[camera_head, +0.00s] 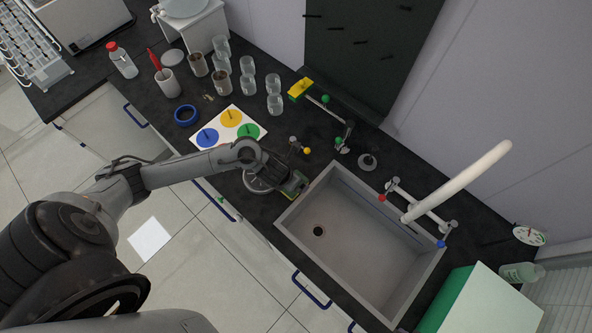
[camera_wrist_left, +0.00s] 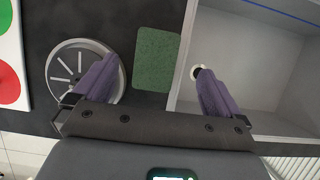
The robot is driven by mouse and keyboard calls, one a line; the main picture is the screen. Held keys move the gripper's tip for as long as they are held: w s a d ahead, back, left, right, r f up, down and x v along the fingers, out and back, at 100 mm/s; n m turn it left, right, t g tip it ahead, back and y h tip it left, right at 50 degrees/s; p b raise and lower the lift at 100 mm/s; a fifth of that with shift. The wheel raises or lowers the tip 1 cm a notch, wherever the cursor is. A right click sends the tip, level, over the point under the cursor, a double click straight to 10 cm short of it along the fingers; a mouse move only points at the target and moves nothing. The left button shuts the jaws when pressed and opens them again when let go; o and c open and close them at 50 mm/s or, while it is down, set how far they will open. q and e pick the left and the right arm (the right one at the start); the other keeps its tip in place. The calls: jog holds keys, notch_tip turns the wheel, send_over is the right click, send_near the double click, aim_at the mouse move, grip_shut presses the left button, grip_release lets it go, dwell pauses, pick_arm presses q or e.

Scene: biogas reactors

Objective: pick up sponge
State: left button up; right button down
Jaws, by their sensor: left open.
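The sponge shows in the left wrist view as a green rough-topped rectangle (camera_wrist_left: 157,58) on the dark counter, between a round metal disc and the sink. In the head view the sponge (camera_head: 296,182) is partly hidden by my left gripper, beside the sink's left corner. My left gripper (camera_wrist_left: 155,80) is open, with its purple fingers apart on either side of the sponge in the wrist view. My right gripper is not in view.
The sink (camera_head: 355,232) is empty, with a white faucet (camera_head: 460,180) behind it. The metal disc (camera_wrist_left: 84,70) lies left of the sponge. A card with coloured circles (camera_head: 228,128), a blue ring (camera_head: 186,115) and several glasses stand further left. A yellow block (camera_head: 301,88) is at the back.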

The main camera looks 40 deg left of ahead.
pick_arm(q)
jog(key=shift+x, duration=1.4)
jog(key=b+x, duration=0.1)
jog(key=x, duration=0.2)
jog(key=shift+a+f, duration=0.15)
jog(key=shift+f, duration=0.3)
jog(key=shift+w+f, duration=0.2)
jog(key=shift+f, duration=0.3)
jog(key=shift+c, duration=0.2)
jog(key=c, duration=1)
jog(key=shift+r, duration=0.1)
